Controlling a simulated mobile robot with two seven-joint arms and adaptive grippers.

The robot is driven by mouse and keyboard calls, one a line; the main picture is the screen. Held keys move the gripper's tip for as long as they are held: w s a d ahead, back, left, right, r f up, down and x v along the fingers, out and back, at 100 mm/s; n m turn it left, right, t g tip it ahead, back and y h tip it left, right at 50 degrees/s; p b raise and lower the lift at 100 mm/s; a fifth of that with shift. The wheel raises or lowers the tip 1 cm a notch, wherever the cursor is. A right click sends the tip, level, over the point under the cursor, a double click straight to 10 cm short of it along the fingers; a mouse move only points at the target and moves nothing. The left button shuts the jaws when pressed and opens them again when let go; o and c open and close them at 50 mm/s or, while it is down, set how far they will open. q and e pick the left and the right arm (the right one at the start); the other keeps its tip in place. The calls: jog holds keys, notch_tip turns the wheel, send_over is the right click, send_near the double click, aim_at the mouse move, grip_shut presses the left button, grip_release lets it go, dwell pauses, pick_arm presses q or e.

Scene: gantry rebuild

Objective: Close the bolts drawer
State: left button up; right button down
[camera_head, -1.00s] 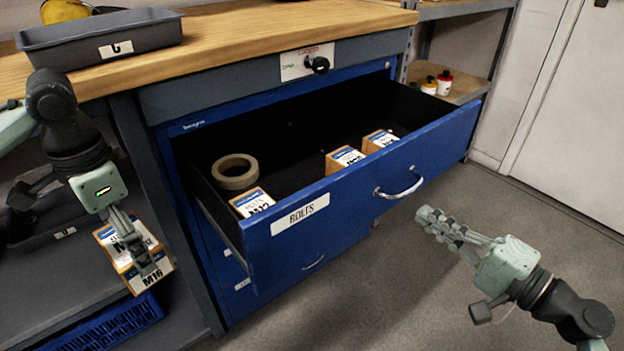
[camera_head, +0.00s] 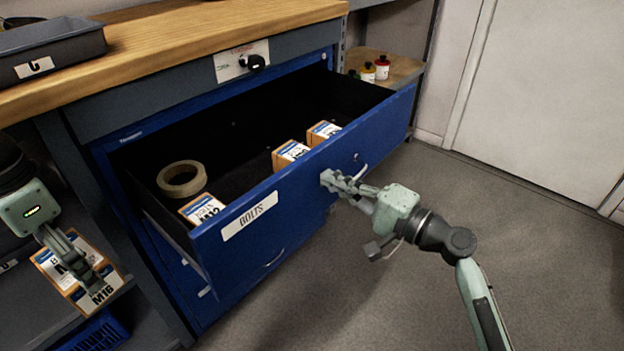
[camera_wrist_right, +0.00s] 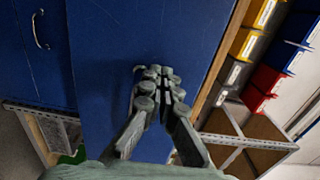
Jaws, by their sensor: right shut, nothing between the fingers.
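The bolts drawer (camera_head: 290,200) is blue, labelled BOLTS, and stands open from the cabinet under the bench. Inside are a tape roll (camera_head: 182,179) and several small labelled boxes (camera_head: 203,209). My right gripper (camera_head: 329,180) is shut and empty, its tips at the drawer front, partly hiding the handle. In the right wrist view, its closed fingers (camera_wrist_right: 160,75) point at the blue front (camera_wrist_right: 130,40); whether they touch it I cannot tell. My left gripper (camera_head: 88,283) appears shut on an orange and white M16 box (camera_head: 62,265) left of the cabinet.
A wooden bench top (camera_head: 200,42) with a grey bin (camera_head: 45,50) lies above the drawer. Shelving with small bottles (camera_head: 382,67) stands beyond the drawer's right end. The grey floor (camera_head: 530,240) at right is clear.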

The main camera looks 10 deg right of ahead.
jog(key=shift+w, duration=0.1)
pick_arm(q)
jog(key=f+b, duration=0.1)
jog(key=w+f+b, duration=0.1)
jog(key=a+f+b, duration=0.1)
jog(key=shift+w+a+f, duration=0.1)
jog(key=shift+w+f, duration=0.1)
jog(key=shift+w, duration=0.05)
pick_arm(e)
jog(key=x, duration=2.8)
jog(key=shift+a, duration=0.1)
pick_arm(q)
jog(key=shift+w+a+f+b, duration=0.1)
jog(key=shift+w+b, duration=0.1)
jog(key=shift+b, duration=0.15)
pick_arm(e)
jog(key=shift+w+a+r, duration=0.2)
jog(key=shift+w+a, duration=0.2)
jog(key=shift+w, duration=0.1)
jog(key=shift+r, duration=0.15)
pick_arm(q)
jog(key=shift+s, duration=0.1)
